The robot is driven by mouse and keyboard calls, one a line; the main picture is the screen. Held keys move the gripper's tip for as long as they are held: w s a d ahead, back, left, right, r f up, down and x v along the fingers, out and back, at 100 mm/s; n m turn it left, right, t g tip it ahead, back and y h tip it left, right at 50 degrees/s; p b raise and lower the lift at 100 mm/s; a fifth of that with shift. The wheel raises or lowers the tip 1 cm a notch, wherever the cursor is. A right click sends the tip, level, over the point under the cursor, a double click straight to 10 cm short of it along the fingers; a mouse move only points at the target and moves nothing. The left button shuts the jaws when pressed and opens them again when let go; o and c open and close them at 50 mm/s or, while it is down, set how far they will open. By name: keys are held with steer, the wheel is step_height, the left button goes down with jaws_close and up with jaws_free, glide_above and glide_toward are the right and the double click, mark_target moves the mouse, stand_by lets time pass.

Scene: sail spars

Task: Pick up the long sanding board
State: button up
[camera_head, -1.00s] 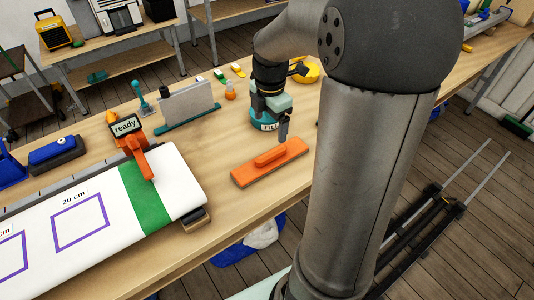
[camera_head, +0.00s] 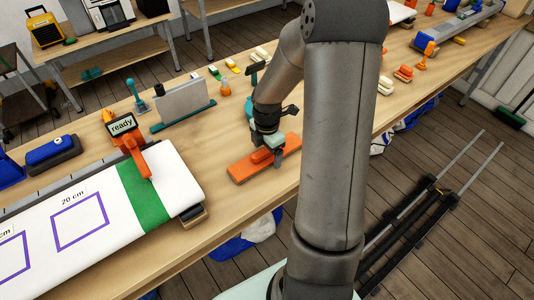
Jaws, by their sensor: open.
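The long sanding board (camera_head: 248,168) is an orange flat board with a raised orange handle along its middle. It lies on the wooden workbench (camera_head: 190,220), right of the white panel with the green band. My gripper (camera_head: 270,155) is open and low over the board, at its handle. One finger shows in front of the right part of the handle. The other finger is mostly hidden, and I cannot tell whether the fingers touch the handle.
A white panel (camera_head: 100,205) with purple squares and an orange "ready" clamp (camera_head: 130,141) lies to the left. A grey upright plate (camera_head: 182,103) stands behind. Orange blocks (camera_head: 404,74) sit farther right. The bench front is clear beside the board.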

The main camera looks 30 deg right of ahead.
steer(key=shift+f, duration=0.3)
steer(key=c, duration=1.2)
steer(key=shift+r, duration=0.15)
steer(key=shift+r, duration=0.25)
step_height(320, 180, up, 2)
steer(key=shift+r+b, duration=0.25)
steer(key=shift+b, duration=0.25)
steer(key=s+a+r, duration=0.2)
steer(key=s+r, duration=0.7)
steer(key=s, duration=0.5)
steer(key=shift+r+b, duration=0.35)
steer(key=shift+r, duration=0.05)
